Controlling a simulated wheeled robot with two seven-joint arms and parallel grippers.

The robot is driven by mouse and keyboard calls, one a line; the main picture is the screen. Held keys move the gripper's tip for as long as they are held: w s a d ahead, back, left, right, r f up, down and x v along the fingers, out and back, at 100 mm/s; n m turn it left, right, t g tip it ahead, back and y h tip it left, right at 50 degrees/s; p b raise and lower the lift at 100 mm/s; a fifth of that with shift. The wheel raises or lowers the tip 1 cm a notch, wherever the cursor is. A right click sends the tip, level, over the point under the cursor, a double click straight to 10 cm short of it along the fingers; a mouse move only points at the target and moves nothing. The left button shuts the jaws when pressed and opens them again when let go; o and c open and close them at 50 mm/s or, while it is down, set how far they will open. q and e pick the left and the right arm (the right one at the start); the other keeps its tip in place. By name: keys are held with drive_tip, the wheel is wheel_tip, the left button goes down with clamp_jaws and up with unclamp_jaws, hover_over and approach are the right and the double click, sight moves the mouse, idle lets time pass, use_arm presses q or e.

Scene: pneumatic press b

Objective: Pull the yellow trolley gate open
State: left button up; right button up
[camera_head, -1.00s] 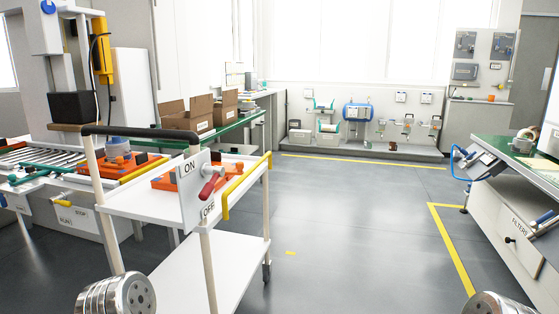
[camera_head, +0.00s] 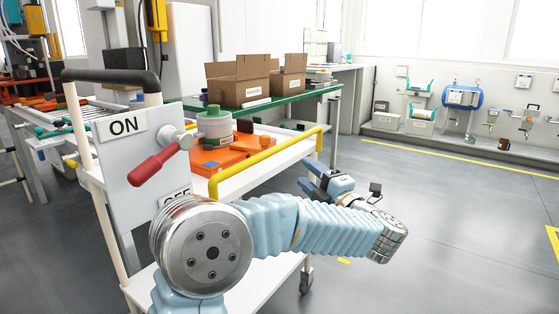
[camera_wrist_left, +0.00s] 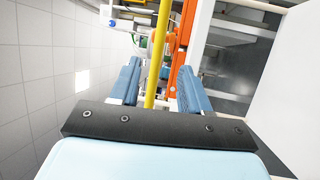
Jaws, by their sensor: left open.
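The yellow trolley gate (camera_head: 268,158) is a bent bar along the near right edge of the white trolley's upper shelf. My left gripper (camera_head: 307,176) has dark blue fingers and is just to the right of the gate, a little below its bar, pointing towards the trolley. In the left wrist view the gate (camera_wrist_left: 155,65) runs lengthwise through the gap between the two open fingers (camera_wrist_left: 159,76). No contact shows, and I cannot tell how far the bar lies beyond the fingertips. My right gripper is out of view.
The trolley's switch panel (camera_head: 112,160) with a red lever (camera_head: 155,166) stands close on the left. An orange tray (camera_head: 212,158) with a green-topped part (camera_head: 214,122) sits on the shelf. Cardboard boxes (camera_head: 238,82) stand behind. The floor to the right is clear.

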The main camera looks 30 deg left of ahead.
sight(280, 151)
use_arm(q)
drive_tip(key=x, duration=1.3)
drive_tip(key=shift+a+r+p, duration=0.1)
drive_tip(key=shift+a+p, duration=0.05)
drive_tip(key=shift+p, duration=0.25)
clamp_jaws()
